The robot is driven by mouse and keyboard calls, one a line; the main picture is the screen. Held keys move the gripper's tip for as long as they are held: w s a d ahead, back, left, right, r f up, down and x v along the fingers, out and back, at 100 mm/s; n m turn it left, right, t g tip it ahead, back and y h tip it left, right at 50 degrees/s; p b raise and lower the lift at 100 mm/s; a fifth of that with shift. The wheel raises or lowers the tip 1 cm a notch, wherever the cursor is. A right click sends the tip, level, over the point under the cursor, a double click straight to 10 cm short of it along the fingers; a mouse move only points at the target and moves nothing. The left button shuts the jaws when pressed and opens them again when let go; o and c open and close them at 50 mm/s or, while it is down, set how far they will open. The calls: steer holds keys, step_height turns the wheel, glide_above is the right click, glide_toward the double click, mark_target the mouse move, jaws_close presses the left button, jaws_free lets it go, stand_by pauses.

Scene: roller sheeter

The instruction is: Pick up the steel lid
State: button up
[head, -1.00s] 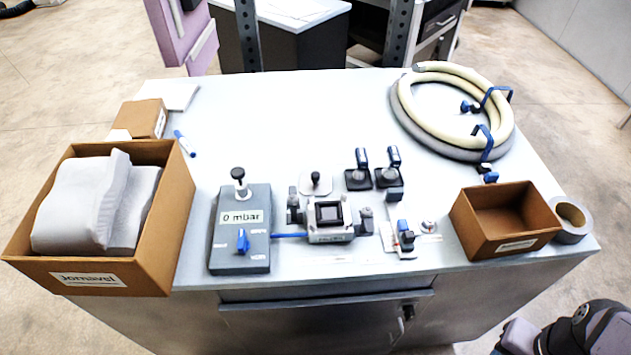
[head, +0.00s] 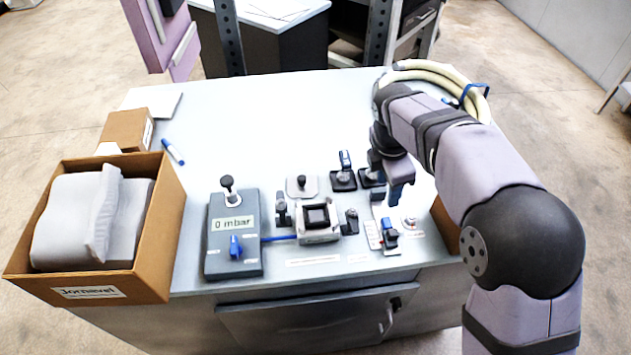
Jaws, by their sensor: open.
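The steel lid (head: 295,191) is a small pale square plate with a black knob on top. It lies flat on the table, just behind the square chamber block (head: 317,238) with its dark opening. My gripper (head: 399,203) is open and points down, to the right of the lid and apart from it. It hangs over the area near the small blue-topped valve. Nothing shows between its fingers, though they are small and partly blurred together in this view.
A grey gauge box (head: 234,258) reading "0 mbar" stands left. A cardboard box (head: 165,245) holds grey padding. The table's back middle is clear.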

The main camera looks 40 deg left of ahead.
steer(key=s+a+n+t, duration=0.1)
steer(key=s+a+n, duration=0.2)
steer(key=a+n, duration=0.6)
steer(key=n+y, duration=0.2)
steer(key=n, duration=0.2)
glide_toward(301, 178)
steer(key=f, duration=0.1)
steer(key=shift+t, duration=0.4)
steer(key=shift+p+x, duration=2.45)
steer(key=shift+x, duration=1.3)
steer(key=shift+s, duration=0.2)
jaws_close()
